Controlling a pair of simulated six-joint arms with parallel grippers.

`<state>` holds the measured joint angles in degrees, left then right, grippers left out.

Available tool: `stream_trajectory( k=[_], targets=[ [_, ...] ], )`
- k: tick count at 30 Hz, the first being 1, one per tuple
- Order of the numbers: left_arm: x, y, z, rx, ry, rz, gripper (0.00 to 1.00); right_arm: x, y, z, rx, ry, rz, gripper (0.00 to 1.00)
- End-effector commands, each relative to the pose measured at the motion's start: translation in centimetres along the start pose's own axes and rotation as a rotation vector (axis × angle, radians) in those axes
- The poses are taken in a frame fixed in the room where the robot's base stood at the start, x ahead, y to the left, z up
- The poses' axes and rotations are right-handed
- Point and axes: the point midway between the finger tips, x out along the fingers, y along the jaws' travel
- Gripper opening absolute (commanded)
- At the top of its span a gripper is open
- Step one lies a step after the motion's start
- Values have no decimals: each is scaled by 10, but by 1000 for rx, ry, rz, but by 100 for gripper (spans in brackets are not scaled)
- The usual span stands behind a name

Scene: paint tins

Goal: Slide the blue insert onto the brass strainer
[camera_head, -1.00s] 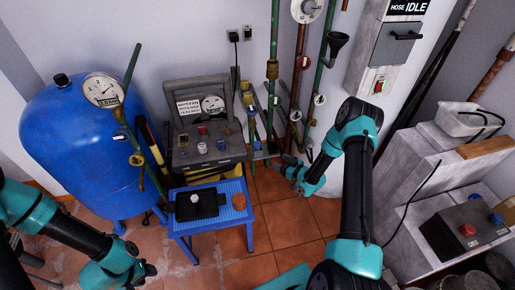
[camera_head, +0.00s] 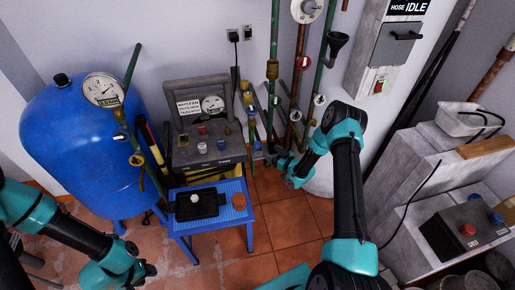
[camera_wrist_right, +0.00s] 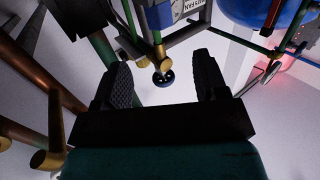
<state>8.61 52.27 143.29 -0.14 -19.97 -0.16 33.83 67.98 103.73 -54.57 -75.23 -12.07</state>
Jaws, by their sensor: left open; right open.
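My right gripper (camera_head: 273,152) is at the pipework beside the grey gauge box; its fingers are small in the head view. In the right wrist view the gripper (camera_wrist_right: 161,64) is open, with a brass fitting (camera_wrist_right: 157,52) beyond and between its fingers. A small dark-blue round piece (camera_wrist_right: 163,78) shows just by this fitting; I cannot tell whether it is the insert or whether it is fixed there. No finger visibly touches either. Brass fittings show on the pipes, but I cannot single out the strainer for certain. My left gripper (camera_head: 148,269) is open and low at left.
A blue tank (camera_head: 65,160) stands at left. Upright pipes (camera_head: 299,75) crowd around my right gripper. Tiled floor (camera_head: 285,213) is clear right of the stool.

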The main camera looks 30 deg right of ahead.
Motion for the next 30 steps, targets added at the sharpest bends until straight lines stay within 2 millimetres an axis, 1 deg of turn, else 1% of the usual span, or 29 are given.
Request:
stream_trajectory(
  k=[1,3,6,9,12,23,26,30],
  targets=[
    [0,0,0,0,0,0,43,10,-2,0,-2,1,-4,66],
    [0,0,0,0,0,0,43,22,-1,0,-2,1,-2,66],
    [0,0,0,0,0,0,43,38,-1,0,-2,1,-2,66],
    [0,0,0,0,0,0,43,48,-1,0,-1,1,-2,66],
    [0,0,0,0,0,0,43,52,-1,0,0,0,-1,66],
    [0,0,0,0,0,0,43,55,-1,0,0,0,-1,66],
    [0,0,0,0,0,0,43,63,-1,0,-1,0,-1,66],
    [0,0,0,0,0,0,43,83,-2,1,-1,1,-3,66]
  ],
)
